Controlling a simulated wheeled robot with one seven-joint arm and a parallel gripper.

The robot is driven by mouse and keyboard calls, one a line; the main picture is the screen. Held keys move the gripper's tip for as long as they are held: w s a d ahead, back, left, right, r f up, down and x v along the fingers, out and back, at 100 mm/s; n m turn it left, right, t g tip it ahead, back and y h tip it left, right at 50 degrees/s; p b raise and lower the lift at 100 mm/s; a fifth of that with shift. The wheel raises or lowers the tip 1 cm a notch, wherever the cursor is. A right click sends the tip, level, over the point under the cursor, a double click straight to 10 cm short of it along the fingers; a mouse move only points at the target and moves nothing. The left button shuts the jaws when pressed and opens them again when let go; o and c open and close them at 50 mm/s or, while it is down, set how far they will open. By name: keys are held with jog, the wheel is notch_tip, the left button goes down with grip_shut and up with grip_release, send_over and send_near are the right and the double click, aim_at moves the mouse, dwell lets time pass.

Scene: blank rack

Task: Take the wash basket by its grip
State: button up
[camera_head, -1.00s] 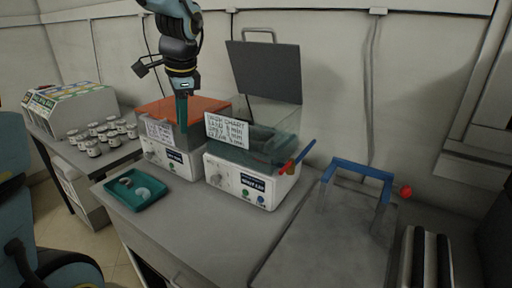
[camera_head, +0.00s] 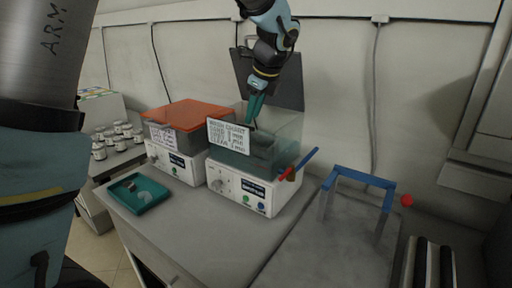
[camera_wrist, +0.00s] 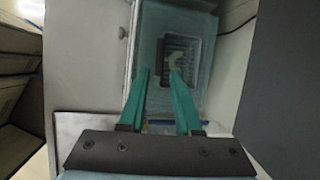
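The wash basket (camera_wrist: 195,48) appears to be the pale-rimmed basket inside the clear tank in the wrist view, with a small light curved piece in it. In the head view, a dark shape (camera_head: 262,143) low in the open tank (camera_head: 290,128) is probably the basket; the glass and water blur it. Which part is its grip I cannot tell. My gripper (camera_head: 254,108) points down over the open tank in the head view. In the wrist view its two teal fingers (camera_wrist: 160,72) are apart with nothing held, and the basket lies beyond their tips.
The tank's dark lid (camera_head: 281,75) stands raised behind it. A wash chart card (camera_head: 228,136) is on its front, and red and blue levers (camera_head: 300,165) stick out at its right. An orange-lidded tank (camera_head: 190,113) and teal tray (camera_head: 138,193) are left. A blue-topped frame (camera_head: 358,178) is right.

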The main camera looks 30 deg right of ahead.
jog(key=x, duration=0.4)
jog(key=shift+p, duration=0.4)
jog(key=shift+c, duration=0.4)
grip_shut()
dwell(0.6)
